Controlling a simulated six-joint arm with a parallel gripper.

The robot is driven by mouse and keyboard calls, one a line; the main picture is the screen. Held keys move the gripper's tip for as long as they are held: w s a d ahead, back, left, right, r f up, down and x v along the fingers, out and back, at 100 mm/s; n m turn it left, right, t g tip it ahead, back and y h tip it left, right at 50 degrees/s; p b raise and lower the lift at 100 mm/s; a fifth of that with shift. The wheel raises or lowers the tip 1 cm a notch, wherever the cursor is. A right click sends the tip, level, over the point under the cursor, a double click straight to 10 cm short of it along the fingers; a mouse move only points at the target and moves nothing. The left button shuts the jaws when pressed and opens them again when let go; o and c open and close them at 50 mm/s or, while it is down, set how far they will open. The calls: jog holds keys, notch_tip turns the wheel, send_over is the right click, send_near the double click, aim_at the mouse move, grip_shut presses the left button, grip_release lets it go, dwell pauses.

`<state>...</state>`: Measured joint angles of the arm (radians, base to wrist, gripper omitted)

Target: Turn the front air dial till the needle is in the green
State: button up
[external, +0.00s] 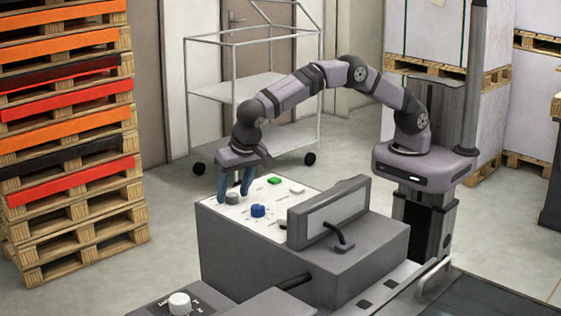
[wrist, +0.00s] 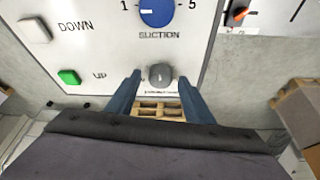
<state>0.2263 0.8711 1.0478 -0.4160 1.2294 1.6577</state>
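A small grey dial (external: 232,198) sits near the edge of the white panel top (external: 226,211). In the wrist view the grey dial (wrist: 161,75) has small print below it that I cannot read, so I cannot confirm it is the front air dial. My gripper (external: 235,187) points down over it. In the wrist view its blue fingers (wrist: 160,84) stand open on either side of the dial, with gaps visible. I see no needle or green zone that I can make out for certain.
A blue suction dial (wrist: 157,10) marked 1 to 5 sits beside the grey dial. A green UP button (wrist: 68,77) and a white DOWN button (wrist: 34,30) are on the same panel. A raised grey box (external: 330,213) stands on the console. A white knob (external: 180,303) is on a lower unit.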

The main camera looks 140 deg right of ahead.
jog(key=shift+r, duration=0.15)
jog(key=b+v, duration=0.1)
jog(key=v, duration=0.6)
dwell(0.3)
dwell(1.6)
jog(key=shift+a, duration=0.1)
dwell(0.6)
jog(key=s+a+n, duration=0.3)
jog(key=s+n, duration=0.1)
jog(key=s+a+f+n+y+p, duration=0.1)
jog(key=s+a+n, duration=0.3)
jog(key=s+a+n+p, duration=0.1)
jog(key=s+a+n, duration=0.2)
jog(key=s, duration=0.2)
jog(key=shift+a+f+n+y, duration=0.35)
jog(key=shift+a+n+y, duration=0.05)
jog(key=s+a+f+n+y, duration=0.1)
jog(key=s+a+n, duration=0.3)
jog(key=s, duration=0.4)
jog(key=s+a+f+n+y, duration=0.1)
jog(key=s+a+f+n, duration=0.3)
jog(key=s, duration=0.5)
jog(key=shift+f+t+y, duration=0.3)
jog(key=shift+f+t, duration=0.05)
jog(key=shift+t, duration=0.05)
